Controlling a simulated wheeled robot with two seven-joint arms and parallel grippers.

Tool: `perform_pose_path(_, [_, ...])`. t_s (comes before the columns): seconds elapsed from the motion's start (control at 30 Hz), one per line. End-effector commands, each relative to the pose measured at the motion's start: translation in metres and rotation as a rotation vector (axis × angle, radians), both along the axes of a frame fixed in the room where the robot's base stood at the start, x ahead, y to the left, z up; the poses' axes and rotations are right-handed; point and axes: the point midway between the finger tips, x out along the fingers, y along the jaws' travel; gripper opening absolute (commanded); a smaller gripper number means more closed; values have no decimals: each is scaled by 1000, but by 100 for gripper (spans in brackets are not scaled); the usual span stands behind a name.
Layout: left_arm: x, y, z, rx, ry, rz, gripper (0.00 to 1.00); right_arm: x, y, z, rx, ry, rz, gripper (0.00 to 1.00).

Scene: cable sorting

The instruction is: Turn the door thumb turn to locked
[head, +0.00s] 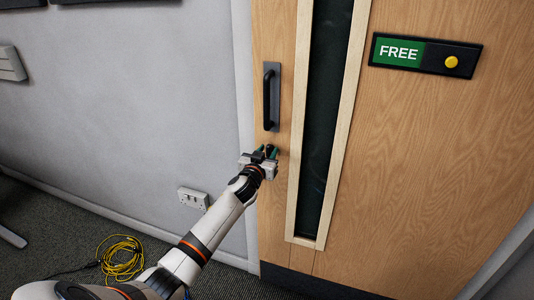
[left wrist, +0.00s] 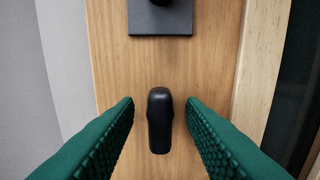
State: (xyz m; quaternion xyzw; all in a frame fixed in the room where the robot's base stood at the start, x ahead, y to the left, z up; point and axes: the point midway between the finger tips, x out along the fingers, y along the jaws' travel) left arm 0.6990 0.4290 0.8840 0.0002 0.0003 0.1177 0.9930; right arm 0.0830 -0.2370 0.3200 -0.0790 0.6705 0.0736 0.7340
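The door thumb turn (left wrist: 160,121) is a black knob standing upright on the wooden door (head: 420,140). In the left wrist view it lies between the two green fingers of my left gripper (left wrist: 160,112), with a gap on each side. In the head view my left gripper (head: 265,152) is at the door just below the black pull handle (head: 271,97), and it mostly hides the thumb turn. The left gripper is open and holds nothing. My right gripper is in neither view.
A sign reading FREE (head: 398,52) with a yellow knob sits high on the door. A dark glass strip (head: 325,110) in a pale frame is right of the gripper. The handle's lower plate (left wrist: 160,20) is above the thumb turn. A yellow cable coil (head: 121,258) lies on the floor.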

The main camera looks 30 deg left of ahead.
Motion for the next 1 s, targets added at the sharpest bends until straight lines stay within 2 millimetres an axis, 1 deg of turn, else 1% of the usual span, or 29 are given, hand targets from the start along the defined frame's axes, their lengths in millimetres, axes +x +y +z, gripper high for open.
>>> perform_pose_path(0.1, [0, 0, 0, 0, 0, 0, 36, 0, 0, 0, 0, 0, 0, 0])
perform_pose_path(0.13, [0, 0, 0, 0, 0, 0, 35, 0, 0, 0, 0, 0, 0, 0])
perform_pose_path(0.3, [0, 0, 0, -1, 0, 0, 7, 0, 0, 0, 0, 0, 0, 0])
perform_pose_path(0.33, [0, 0, 0, 0, 0, 0, 2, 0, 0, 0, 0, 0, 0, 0])
perform_pose_path(0.37, [0, 0, 0, -1, 0, 0, 0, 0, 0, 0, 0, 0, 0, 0])
perform_pose_path(0.67, [0, 0, 0, 24, 6, 0, 0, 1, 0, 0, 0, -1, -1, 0])
perform_pose_path(0.87, [0, -1, 0, 114, 27, 0, 0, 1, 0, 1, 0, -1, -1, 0])
perform_pose_path(1.0, [0, -1, 0, 219, 53, 0, 0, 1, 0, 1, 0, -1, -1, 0])
